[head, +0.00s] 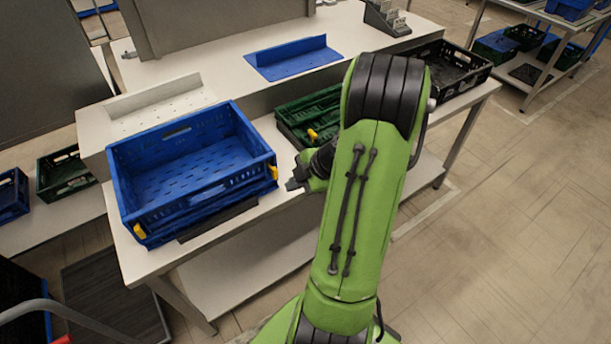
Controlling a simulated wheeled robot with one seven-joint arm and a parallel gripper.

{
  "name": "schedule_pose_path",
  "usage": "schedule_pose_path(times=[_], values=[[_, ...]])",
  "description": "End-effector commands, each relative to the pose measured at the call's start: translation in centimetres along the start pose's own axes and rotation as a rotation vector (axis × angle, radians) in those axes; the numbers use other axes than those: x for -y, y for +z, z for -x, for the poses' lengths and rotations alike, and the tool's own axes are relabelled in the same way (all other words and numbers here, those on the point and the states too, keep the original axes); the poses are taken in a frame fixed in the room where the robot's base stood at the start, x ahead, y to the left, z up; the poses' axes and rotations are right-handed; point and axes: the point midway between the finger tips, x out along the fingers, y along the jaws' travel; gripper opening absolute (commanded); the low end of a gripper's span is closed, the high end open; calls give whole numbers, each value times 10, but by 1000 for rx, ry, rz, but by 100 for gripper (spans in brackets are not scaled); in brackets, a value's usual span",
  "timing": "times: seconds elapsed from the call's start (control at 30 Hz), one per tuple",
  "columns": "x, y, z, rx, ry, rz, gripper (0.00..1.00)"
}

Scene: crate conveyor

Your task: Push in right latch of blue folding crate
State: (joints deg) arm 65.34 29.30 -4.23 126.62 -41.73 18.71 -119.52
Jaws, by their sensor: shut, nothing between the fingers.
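The blue folding crate (213,188) stands unfolded and empty on the white table, at the left of the head view. One yellow latch (273,172) shows on its right end, near the front right corner. Another yellow latch (140,231) shows at its front left corner. My gripper (291,185) is just right of the right latch, pointing left, with a small gap seen between them. Its fingers are shut and empty. The fingertips are small and dark, and my arm covers the area to the right.
A folded green crate (308,112) with a yellow latch lies behind my gripper. A black crate (447,72) stands at the table's right end. A blue panel (292,62) lies on the shelf behind. A dark flat strip (217,221) lies before the blue crate.

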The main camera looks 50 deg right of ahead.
Motion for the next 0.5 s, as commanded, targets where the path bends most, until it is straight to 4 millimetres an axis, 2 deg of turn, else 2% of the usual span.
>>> schedule_pose_path(times=[0.03, 0.07, 0.23, 0.5], values=[[1, -1, -13, -5, -4, 0, 0], [-2, -1, -16, -3, -3, 3, 0], [-28, -1, -26, 0, -1, 2, 0], [-35, 0, -30, 1, -1, -2, 0]])
